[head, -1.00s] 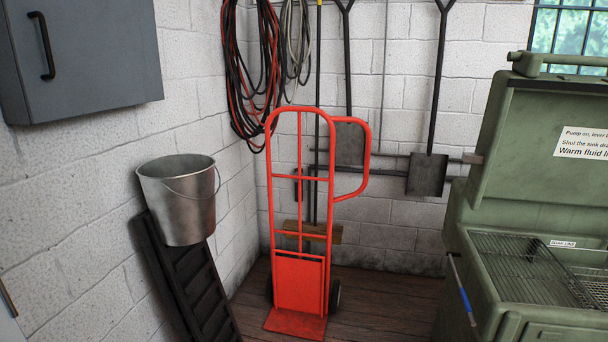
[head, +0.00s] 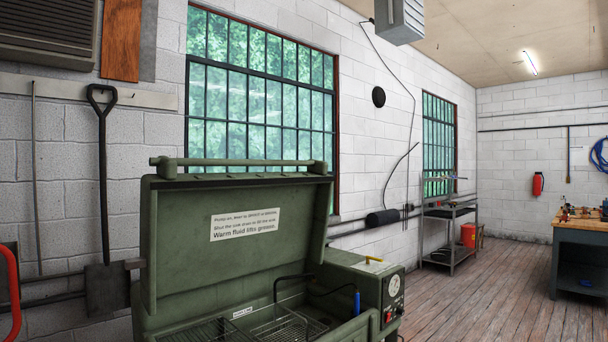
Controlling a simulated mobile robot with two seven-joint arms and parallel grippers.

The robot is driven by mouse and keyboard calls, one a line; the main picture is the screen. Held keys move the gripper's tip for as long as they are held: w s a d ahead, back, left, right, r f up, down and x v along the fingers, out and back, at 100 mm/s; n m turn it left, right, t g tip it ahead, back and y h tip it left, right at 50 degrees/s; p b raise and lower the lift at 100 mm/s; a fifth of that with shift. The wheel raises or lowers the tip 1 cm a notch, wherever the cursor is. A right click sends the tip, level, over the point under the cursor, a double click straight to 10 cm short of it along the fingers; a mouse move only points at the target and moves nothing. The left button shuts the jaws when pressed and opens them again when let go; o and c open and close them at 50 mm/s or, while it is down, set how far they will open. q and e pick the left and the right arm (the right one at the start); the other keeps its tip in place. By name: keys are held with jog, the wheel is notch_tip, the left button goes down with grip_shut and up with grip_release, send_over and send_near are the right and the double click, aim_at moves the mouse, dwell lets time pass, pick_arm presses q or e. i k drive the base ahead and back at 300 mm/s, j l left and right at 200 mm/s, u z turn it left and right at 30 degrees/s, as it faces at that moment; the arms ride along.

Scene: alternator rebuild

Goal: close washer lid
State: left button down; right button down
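The green parts washer (head: 345,262) stands in the lower middle of the head view, against the wall under the large window. Its lid (head: 180,235) is raised and leans back, with a handle bar (head: 240,163) along the top edge and a white label (head: 245,224) on its inner face. Below the lid, the open basin shows wire racks (head: 290,328), a dark bent spout and a blue-handled brush (head: 356,302). The front of the washer is cut off by the lower frame edge. Neither of my grippers is in view.
A red hand truck (head: 10,290) shows at the left edge, near a hanging shovel (head: 104,200). A metal shelf cart (head: 449,235) and a workbench (head: 580,255) stand farther right. The wooden floor (head: 490,300) between washer and workbench is clear.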

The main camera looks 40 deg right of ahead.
aim_at(196, 231)
jog(key=l+z, duration=0.1)
jog(key=z, duration=0.3)
jog(key=i+l+z, duration=0.1)
jog(key=z, duration=0.3)
jog(key=i+j+z, duration=0.2)
jog(key=i+j, duration=0.45)
